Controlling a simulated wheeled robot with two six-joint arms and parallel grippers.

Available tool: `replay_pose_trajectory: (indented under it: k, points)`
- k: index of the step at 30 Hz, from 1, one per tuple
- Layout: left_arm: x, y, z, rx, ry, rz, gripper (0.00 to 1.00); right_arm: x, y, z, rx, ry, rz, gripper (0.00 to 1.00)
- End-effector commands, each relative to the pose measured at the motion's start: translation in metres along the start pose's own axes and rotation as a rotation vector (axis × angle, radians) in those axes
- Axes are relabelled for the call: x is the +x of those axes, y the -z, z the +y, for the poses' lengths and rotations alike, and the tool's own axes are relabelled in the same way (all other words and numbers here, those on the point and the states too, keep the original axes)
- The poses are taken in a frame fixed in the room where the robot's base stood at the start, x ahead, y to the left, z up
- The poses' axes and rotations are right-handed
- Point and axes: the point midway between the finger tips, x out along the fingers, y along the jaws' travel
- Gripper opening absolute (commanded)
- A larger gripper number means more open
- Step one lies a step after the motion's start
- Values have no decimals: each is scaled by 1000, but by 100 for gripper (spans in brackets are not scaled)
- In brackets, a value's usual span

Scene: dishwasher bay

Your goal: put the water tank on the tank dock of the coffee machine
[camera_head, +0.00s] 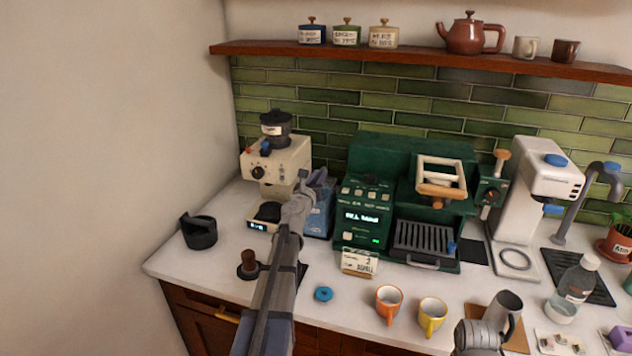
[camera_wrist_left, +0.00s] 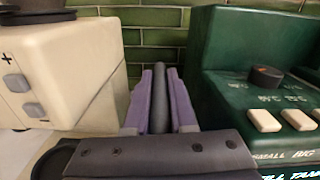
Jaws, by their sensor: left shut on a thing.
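The blue water tank (camera_head: 318,217) stands upright between the cream grinder and the left side of the green coffee machine (camera_head: 382,160). My left gripper (camera_head: 318,182) is above the tank, at its top. In the left wrist view, the purple-grey fingers of this gripper (camera_wrist_left: 160,98) are closed around a dark round bar, which looks like the tank's handle (camera_wrist_left: 159,100). The tank body is hidden in that view, and my arm covers part of it in the head view. The tank dock cannot be made out; the tank's underside is hidden. My right gripper's fingers do not show.
The cream grinder (camera_head: 276,160) stands close on the left. A small sign (camera_head: 359,262), a blue disc (camera_head: 323,294), an orange cup (camera_head: 389,302) and a yellow cup (camera_head: 432,315) are in front of the machine. The counter at far left holds a black container (camera_head: 199,232).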

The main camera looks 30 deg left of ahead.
Motion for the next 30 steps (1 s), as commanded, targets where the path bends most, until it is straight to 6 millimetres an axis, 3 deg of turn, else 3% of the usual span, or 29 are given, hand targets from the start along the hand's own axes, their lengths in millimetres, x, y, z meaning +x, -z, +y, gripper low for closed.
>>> replay_pose_trajectory:
  k: [11,18,30]
  points:
    - [32,0,0,-1,0,0,0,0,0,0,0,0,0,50]
    - [30,15,2,-1,1,0,0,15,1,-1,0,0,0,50]
    - [30,16,2,-1,1,0,0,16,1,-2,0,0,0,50]
